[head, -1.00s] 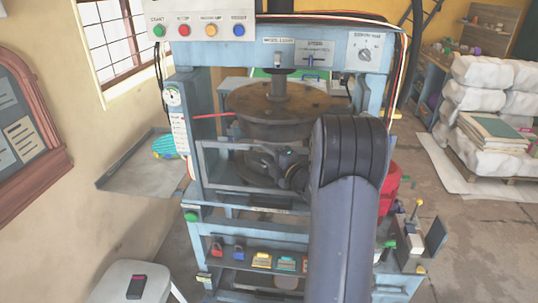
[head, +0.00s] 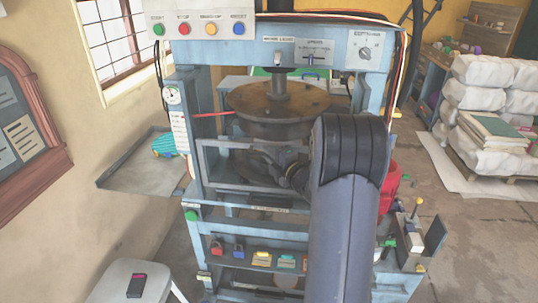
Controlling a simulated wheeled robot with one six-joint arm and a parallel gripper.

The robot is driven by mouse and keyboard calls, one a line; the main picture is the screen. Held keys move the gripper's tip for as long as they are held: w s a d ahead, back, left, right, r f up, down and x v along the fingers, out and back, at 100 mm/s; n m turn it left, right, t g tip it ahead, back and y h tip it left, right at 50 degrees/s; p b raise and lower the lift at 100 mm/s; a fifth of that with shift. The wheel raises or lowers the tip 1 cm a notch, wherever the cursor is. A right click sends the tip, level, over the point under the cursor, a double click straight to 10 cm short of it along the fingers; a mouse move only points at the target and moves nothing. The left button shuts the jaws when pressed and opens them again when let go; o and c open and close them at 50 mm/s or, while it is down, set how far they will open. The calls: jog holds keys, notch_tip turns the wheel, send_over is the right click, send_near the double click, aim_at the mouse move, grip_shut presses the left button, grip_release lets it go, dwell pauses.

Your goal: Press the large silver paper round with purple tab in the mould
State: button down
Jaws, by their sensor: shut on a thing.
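My gripper (head: 268,164) is dark and reaches into the front opening of the blue press (head: 192,120), below the round dark upper mould (head: 280,108). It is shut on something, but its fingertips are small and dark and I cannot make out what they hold. The upper mould hangs from a thick shaft, with a gap below it. I cannot make out the silver paper round or its purple tab. My own arm hides the right side of the opening, and the lower mould is hard to see.
A button panel (head: 200,27) is at the top left. A grey side tray (head: 135,178) with a greenish striped thing (head: 165,146) juts out at the left. Small coloured padlocks (head: 238,253) sit on a shelf below. A stool (head: 118,288) stands at the lower left.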

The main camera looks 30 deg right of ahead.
notch_tip(320, 180, up, 18)
jog(key=p, duration=0.6)
jog(key=shift+r, duration=0.25)
jog(key=c, duration=1.5)
grip_release()
jog(key=s, duration=0.3)
jog(key=s+d+b, duration=0.1)
jog(key=s, duration=0.3)
jog(key=s+d+b, duration=0.1)
jog(key=s, duration=0.2)
jog(key=shift+s, duration=0.35)
jog(key=shift+w, duration=0.1)
